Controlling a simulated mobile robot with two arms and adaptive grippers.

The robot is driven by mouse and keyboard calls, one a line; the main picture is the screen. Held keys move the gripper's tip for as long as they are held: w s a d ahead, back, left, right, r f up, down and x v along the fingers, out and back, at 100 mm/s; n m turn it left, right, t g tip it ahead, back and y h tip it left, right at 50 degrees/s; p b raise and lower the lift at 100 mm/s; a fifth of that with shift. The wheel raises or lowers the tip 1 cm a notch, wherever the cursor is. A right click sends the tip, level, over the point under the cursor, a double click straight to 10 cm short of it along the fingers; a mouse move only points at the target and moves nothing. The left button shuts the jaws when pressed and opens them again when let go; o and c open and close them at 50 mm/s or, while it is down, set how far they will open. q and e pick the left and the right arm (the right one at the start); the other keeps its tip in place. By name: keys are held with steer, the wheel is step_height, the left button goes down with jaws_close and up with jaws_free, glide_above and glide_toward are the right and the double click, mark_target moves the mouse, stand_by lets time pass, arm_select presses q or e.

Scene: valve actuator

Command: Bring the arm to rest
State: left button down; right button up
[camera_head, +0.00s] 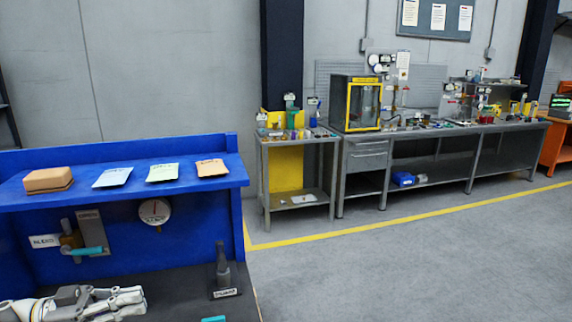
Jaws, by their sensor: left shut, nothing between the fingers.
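My left gripper (128,299) shows at the bottom left, low over the dark bench top. Its fingers are together and nothing is between them. It is apart from the valve (72,240) with the teal handle, which is mounted on the blue panel above and behind it. A round gauge (154,211) sits on the panel to the right of the valve. My right gripper is not in the picture.
The blue shelf (215,183) holds a tan block (48,179) and several packets. A dark upright fixture (223,271) stands on the bench right of my gripper. Grey workbenches (430,140) line the far wall. The floor between is clear.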

arm_select(q)
steer(key=w+d+f+n+t+y, duration=0.4)
steer(key=d+f+n+t+y, duration=0.6)
steer(key=f+t, duration=0.1)
steer(key=s+a+f+n+g+y, duration=0.1)
steer(key=s+f+n+g+y, duration=0.2)
steer(key=s+f+g+y, duration=0.6)
steer(key=s+f+g+h, duration=0.1)
steer(key=s+f+g, duration=0.1)
steer(key=s, duration=0.8)
steer(key=s+f+g+h, duration=0.1)
steer(key=s+f, duration=0.2)
steer(key=s, duration=0.7)
step_height(320, 180, down, 30)
steer(key=s+f+g+b, duration=0.1)
steer(key=s+g+b, duration=0.1)
steer(key=b, duration=0.3)
steer(key=s+a+f+b, duration=0.1)
steer(key=s+f+b, duration=0.1)
steer(key=s+f, duration=0.6)
steer(key=s+a+f+g+b, duration=0.1)
steer(key=s+f+b, duration=0.2)
steer(key=s+f, duration=0.5)
step_height(320, 180, down, 5)
steer(key=shift+s+a+f+m, duration=0.1)
steer(key=shift+s+a+m, duration=0.25)
steer(key=shift+a+m, duration=0.05)
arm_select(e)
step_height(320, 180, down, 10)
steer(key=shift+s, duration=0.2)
